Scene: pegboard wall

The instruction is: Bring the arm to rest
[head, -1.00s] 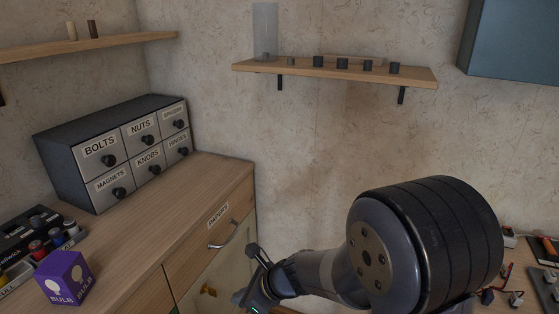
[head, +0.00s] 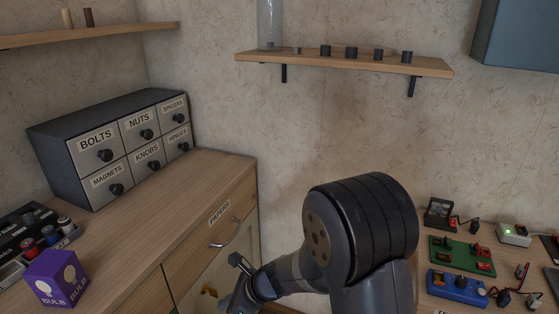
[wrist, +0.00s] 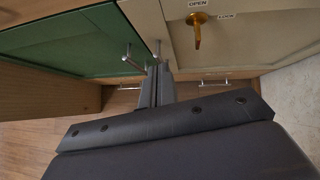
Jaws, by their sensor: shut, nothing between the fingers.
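My gripper (head: 236,282) is low in the head view, in front of the wooden cabinet (head: 207,180) and below its drawer labelled PAPERS (head: 217,230). In the wrist view my gripper (wrist: 157,68) has its two fingers together, with nothing seen between them. The fingers point toward the cabinet fronts, between a green door (wrist: 75,45) and a cream door (wrist: 245,40). My arm bends across the lower middle of the head view.
A brass key-like knob (wrist: 197,28) marked OPEN and LOCK is on the cream door. A labelled drawer box (head: 115,150) and a purple bulb box (head: 57,278) stand on the cabinet top. Electrical parts, including a green board (head: 462,256), lie on the right bench.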

